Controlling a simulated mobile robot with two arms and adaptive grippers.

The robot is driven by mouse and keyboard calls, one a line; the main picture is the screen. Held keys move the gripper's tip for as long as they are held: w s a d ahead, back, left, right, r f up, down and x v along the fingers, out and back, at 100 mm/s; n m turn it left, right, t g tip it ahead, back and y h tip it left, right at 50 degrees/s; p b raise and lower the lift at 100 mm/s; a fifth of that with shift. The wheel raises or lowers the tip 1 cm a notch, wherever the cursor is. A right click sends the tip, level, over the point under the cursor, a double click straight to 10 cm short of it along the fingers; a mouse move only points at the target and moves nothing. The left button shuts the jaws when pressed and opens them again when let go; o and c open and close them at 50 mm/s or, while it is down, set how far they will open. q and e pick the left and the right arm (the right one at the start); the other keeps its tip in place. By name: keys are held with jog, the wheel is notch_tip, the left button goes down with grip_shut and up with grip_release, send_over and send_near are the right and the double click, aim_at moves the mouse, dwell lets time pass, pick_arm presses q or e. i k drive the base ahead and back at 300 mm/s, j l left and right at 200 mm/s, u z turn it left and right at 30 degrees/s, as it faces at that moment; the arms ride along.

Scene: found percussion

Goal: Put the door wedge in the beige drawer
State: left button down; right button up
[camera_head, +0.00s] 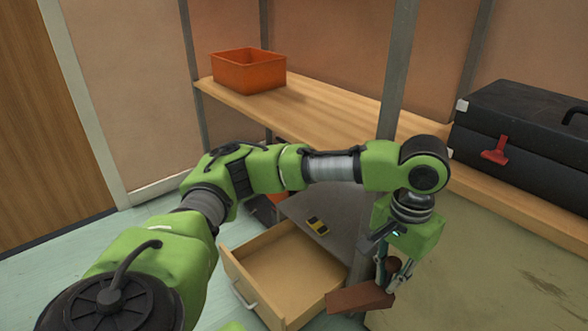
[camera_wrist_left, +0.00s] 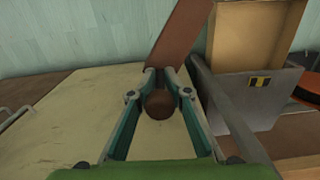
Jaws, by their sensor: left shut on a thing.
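The brown door wedge (camera_head: 358,298) is held in my left gripper (camera_head: 387,283), with its flat body sticking out to the left beyond the fingertips. In the left wrist view the wedge (camera_wrist_left: 182,40) extends away past the shut fingers (camera_wrist_left: 161,78). A round brown knob (camera_wrist_left: 160,104) sits between the fingers; I cannot tell whether it joins the wedge. The beige drawer (camera_head: 254,308) is pulled open and looks empty, left of the wedge. It also shows in the left wrist view (camera_wrist_left: 245,38). My right gripper is not in view.
A grey cabinet top (camera_head: 335,205) with a yellow and black item (camera_head: 318,226) is behind the drawer. A metal post (camera_head: 397,75) stands behind my left arm. An orange bin (camera_head: 248,70) and a black toolbox (camera_head: 525,140) sit on the wooden shelf (camera_head: 325,108).

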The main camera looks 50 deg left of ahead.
aim_at(277, 274)
jog(key=j, duration=2.3)
jog(key=i, duration=0.05)
